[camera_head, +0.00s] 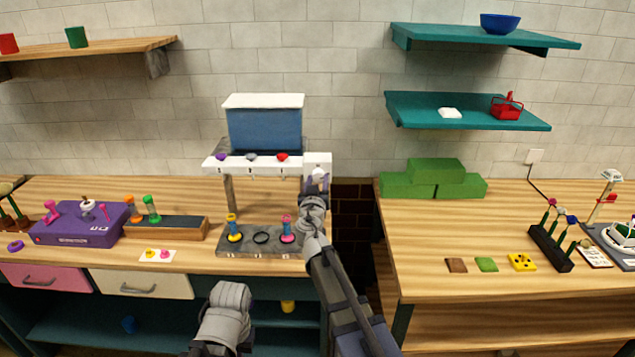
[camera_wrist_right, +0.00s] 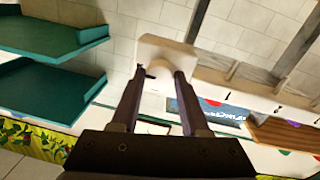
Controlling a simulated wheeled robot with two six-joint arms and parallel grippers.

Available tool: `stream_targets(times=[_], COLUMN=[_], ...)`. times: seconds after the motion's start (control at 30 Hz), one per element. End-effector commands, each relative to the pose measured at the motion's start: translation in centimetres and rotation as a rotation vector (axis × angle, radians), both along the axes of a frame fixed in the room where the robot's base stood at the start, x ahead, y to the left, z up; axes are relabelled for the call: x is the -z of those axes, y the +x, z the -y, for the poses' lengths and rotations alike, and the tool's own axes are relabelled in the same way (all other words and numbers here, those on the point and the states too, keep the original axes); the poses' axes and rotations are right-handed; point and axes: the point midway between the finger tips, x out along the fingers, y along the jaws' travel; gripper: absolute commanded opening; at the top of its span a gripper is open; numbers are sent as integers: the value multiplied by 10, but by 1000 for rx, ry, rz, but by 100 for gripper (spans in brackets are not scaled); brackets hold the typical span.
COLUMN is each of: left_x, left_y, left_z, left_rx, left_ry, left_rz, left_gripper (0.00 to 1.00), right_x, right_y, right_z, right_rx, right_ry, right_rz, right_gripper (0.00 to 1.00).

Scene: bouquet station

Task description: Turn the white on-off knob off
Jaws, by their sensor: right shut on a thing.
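The white on-off knob (camera_wrist_right: 156,67) sits on a white panel (camera_head: 317,158) at the right end of the dispenser. My right gripper (camera_head: 317,178) reaches up to this panel. In the right wrist view its two fingers (camera_wrist_right: 160,75) stand on either side of the knob and are shut on it. In the head view the gripper hides most of the knob, so I cannot tell its turn position. A grey part of my left arm shows at the bottom of the head view, but no left fingers show.
The dispenser has a blue tank (camera_head: 265,130) and a white bar with purple, grey and red knobs. Below it is a grey base (camera_head: 262,250) with small colored items. A purple box (camera_head: 80,225) stands left. Green blocks (camera_head: 435,180) and teal shelves (camera_head: 470,112) are right.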

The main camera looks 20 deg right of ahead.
Motion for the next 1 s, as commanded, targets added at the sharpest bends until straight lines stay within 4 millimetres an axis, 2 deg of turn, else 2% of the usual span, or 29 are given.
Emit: stream_targets(times=[0.27,0.47,1.0], left_x=[0,2,10], left_y=[0,0,0], left_z=[0,0,0], left_rx=[0,0,0], left_ry=[0,0,0], left_rz=[0,0,0], left_gripper=[0,0,0], right_x=[0,1,2], right_y=[0,0,-1], right_z=[0,0,1], right_rx=[0,0,0], right_ry=[-14,-93,-559], right_rz=[-4,-26,-161], right_gripper=[0,0,0])
